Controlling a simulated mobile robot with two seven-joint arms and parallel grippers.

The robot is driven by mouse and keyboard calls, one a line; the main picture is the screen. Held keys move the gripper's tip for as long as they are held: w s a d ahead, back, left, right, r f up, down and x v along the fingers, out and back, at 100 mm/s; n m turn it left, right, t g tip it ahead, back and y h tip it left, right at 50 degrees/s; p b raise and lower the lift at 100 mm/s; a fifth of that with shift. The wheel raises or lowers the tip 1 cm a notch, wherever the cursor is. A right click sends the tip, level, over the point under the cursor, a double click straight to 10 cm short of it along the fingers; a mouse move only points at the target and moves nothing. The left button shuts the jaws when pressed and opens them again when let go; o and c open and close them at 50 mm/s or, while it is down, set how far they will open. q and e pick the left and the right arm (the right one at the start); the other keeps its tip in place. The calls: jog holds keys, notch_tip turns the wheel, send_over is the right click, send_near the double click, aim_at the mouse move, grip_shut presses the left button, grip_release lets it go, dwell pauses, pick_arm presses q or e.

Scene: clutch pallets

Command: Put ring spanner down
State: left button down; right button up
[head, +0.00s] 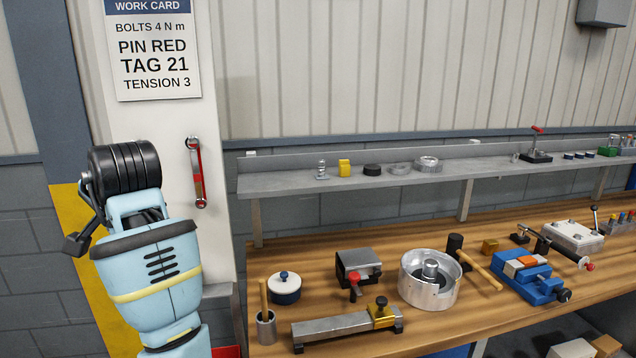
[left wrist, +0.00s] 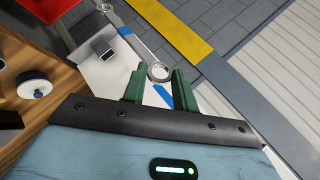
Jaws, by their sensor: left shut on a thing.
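A ring spanner (left wrist: 160,73) shows in the left wrist view, with its ring end between the green fingers of my left gripper (left wrist: 158,87). Its grey shank runs up and to the left, with a blue patch along it. My left gripper is shut on this spanner. In the head view my left arm stands in front of the white post, and its fingers and the held spanner are hidden there. A red and grey ring-ended tool (head: 196,172) hangs upright on the white post (head: 219,235), to the right of my arm. My right gripper is not in view.
A wooden bench (head: 470,318) holds a lidded white pot (head: 284,288), a metal drum (head: 428,283), a blue vice (head: 530,280) and other tools. A grey shelf (head: 300,184) runs behind. A work card (head: 152,50) is on the post. A red container (left wrist: 30,10) shows in the wrist view.

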pick_arm(q)
jog(key=s+d+f+m+t+h, duration=0.2)
jog(key=d+f+m+h, duration=0.2)
jog(key=d+f, duration=0.4)
jog(key=s+d+f+m+t+h, duration=0.2)
jog(key=d+f+m, duration=0.4)
jog(key=d+f, duration=0.3)
notch_tip(320, 180, down, 4)
jog(key=shift+r+m+h, duration=0.2)
jog(key=shift+m+h, duration=0.1)
jog(key=shift+h, duration=0.6)
jog(key=shift+w+a+r, duration=0.1)
